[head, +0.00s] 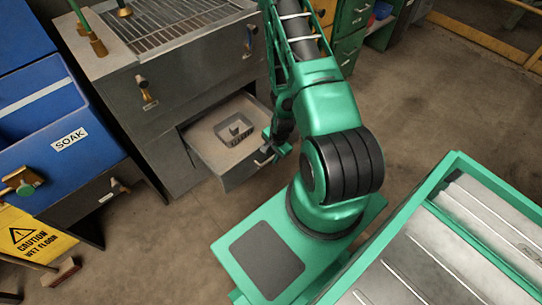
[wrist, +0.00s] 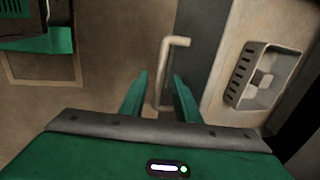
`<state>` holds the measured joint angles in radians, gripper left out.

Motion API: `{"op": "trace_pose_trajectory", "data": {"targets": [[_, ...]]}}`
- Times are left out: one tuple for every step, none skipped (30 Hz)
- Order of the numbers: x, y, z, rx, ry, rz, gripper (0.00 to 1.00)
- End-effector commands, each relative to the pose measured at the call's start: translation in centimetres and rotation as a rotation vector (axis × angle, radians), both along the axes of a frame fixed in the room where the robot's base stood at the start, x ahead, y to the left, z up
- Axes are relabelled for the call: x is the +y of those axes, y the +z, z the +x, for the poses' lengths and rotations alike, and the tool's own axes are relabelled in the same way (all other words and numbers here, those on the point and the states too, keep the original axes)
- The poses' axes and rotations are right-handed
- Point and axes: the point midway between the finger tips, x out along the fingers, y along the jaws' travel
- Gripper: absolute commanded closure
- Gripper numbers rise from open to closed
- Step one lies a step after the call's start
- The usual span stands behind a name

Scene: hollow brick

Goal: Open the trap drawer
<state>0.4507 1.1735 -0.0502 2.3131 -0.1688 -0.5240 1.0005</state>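The trap drawer (head: 222,137) stands pulled out from the lower part of the grey sink cabinet, and its inside shows. A slotted basket (head: 234,131) sits in it; the basket also shows in the wrist view (wrist: 262,75). The drawer's bar handle (wrist: 166,72) is on its front face. My gripper (head: 276,150) is at the drawer front. In the wrist view my gripper (wrist: 158,85) has its two green fingers apart, one on each side of the handle's lower part. A gap shows between the fingers and the handle; contact cannot be told.
The sink cabinet (head: 160,62) with a metal grate stands behind the drawer. A blue SOAK bin (head: 50,120) and a yellow wet-floor sign (head: 30,235) are at the left. A green-framed table (head: 450,165) is at the lower right. Bare floor (head: 430,110) lies to the right of the drawer.

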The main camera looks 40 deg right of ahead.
Motion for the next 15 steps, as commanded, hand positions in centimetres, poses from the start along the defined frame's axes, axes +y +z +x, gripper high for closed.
{"op": "trace_pose_trajectory", "data": {"targets": [[0.0, 0.0, 0.0, 0.0, 0.0, 0.0, 0.71], [0.0, 0.0, 0.0, 0.0, 0.0, 0.0, 0.71], [0.0, 0.0, 0.0, 0.001, 0.0, 0.0, 0.71], [0.0, 0.0, 0.0, 0.001, 0.0, 0.0, 0.71], [0.0, 0.0, 0.0, 0.001, 0.0, 0.0, 0.71], [0.0, 0.0, 0.0, 0.001, 0.0, -0.001, 0.71], [-0.1, 0.1, 0.0, 0.001, 0.0, -0.001, 0.71], [-0.1, 0.2, -0.1, 0.001, 0.0, -0.001, 0.71], [-0.1, 0.4, -0.1, 0.0, 0.0, -0.001, 0.71], [-0.1, 0.6, -0.1, 0.0, 0.0, -0.001, 0.71], [-0.1, 0.9, -0.1, 0.0, 0.0, -0.001, 0.71], [-0.1, 1.4, -0.2, -0.001, 0.0, -0.002, 0.71], [-0.1, 1.8, -0.3, -0.001, 0.0, -0.002, 0.71], [-0.1, 2.2, -0.4, -0.001, 0.0, -0.002, 0.71], [-0.1, 2.9, -0.5, -0.002, -0.002, -0.003, 0.71]]}}
